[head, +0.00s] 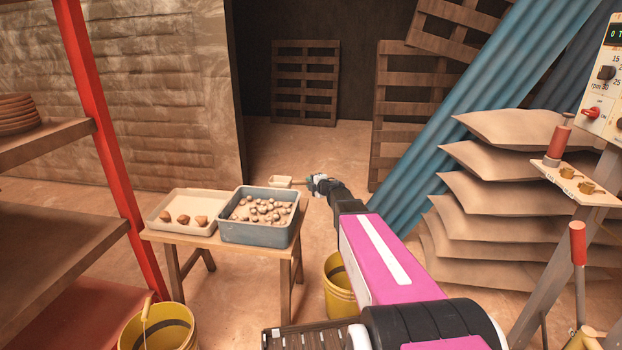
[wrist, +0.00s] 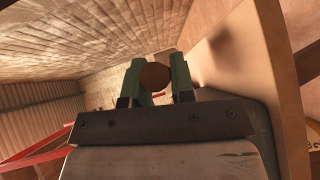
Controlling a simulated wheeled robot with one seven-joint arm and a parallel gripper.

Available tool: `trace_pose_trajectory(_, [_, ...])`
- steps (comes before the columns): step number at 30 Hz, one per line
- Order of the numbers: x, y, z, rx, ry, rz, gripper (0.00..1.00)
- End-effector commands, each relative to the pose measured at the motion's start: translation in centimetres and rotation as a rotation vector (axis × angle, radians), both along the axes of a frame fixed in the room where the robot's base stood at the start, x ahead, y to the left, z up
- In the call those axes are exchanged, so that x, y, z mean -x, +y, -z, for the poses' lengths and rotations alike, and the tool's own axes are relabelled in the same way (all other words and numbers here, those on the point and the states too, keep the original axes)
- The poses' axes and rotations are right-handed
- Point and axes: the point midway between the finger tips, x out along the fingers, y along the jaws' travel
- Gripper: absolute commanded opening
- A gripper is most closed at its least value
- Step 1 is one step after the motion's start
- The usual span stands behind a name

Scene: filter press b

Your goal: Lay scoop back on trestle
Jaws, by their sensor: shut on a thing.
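The scoop (head: 281,182) has a pale, box-like head and shows just beyond the far right corner of the trestle (head: 205,241) in the head view. My gripper (head: 313,183) is at its right end, small and far off in this view. In the wrist view the green fingers of my gripper (wrist: 154,88) are closed on the round brown end of the scoop's handle (wrist: 154,76). The scoop's head is not clear in the wrist view. I cannot tell how high the scoop is above the trestle's top.
On the trestle stand a pale tray (head: 158,220) with brown lumps and a grey bin (head: 258,234) full of round lumps. Yellow buckets (head: 339,288) (head: 158,330) stand on the floor. A red-posted shelf (head: 95,120) is at left, stacked sacks (head: 500,190) at right.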

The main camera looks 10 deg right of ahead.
Motion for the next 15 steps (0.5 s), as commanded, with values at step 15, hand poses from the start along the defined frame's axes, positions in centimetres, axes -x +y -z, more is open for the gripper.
trace_pose_trajectory(15, [0.0,0.0,5.3,-0.002,0.002,-0.001,0.00])
